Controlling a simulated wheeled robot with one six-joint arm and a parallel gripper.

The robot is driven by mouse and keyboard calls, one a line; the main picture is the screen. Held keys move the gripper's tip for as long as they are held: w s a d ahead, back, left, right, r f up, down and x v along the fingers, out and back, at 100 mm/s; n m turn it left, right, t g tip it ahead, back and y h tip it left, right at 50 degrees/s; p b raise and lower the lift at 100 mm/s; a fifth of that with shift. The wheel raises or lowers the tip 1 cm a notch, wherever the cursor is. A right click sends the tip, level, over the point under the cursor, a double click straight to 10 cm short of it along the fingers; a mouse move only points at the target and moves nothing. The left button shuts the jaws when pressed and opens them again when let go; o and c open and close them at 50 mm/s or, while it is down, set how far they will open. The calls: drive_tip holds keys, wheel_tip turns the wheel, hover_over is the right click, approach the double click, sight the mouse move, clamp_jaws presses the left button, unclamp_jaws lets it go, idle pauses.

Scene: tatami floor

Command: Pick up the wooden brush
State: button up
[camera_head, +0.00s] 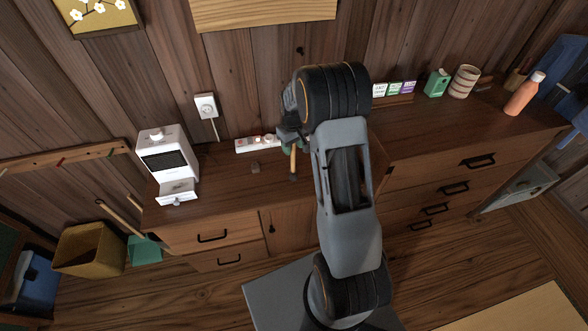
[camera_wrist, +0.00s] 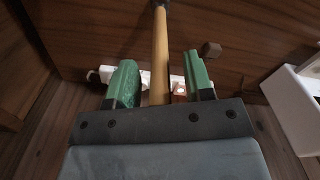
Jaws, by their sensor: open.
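A thin light-wood handle with a dark end, which seems to be the wooden brush (camera_head: 293,163), lies on the brown cabinet top, pointing toward the front edge. In the wrist view the handle (camera_wrist: 160,45) runs between the two green fingers of my gripper (camera_wrist: 159,68). My gripper is open, with a finger on each side and a gap visible beside the handle. In the head view my gripper (camera_head: 290,140) is over the handle's wall-side end and hides it. I cannot tell the brush head's shape.
A white power strip (camera_head: 256,143) lies by the wall, and a small brown cube (camera_head: 255,168) is left of the handle. A white machine (camera_head: 168,160) stands further left. Small boxes (camera_head: 394,88), a green container (camera_head: 437,83) and an orange bottle (camera_head: 523,95) stand right.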

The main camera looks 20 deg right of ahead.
drive_tip(key=shift+f, duration=0.15)
clamp_jaws()
idle(0.4)
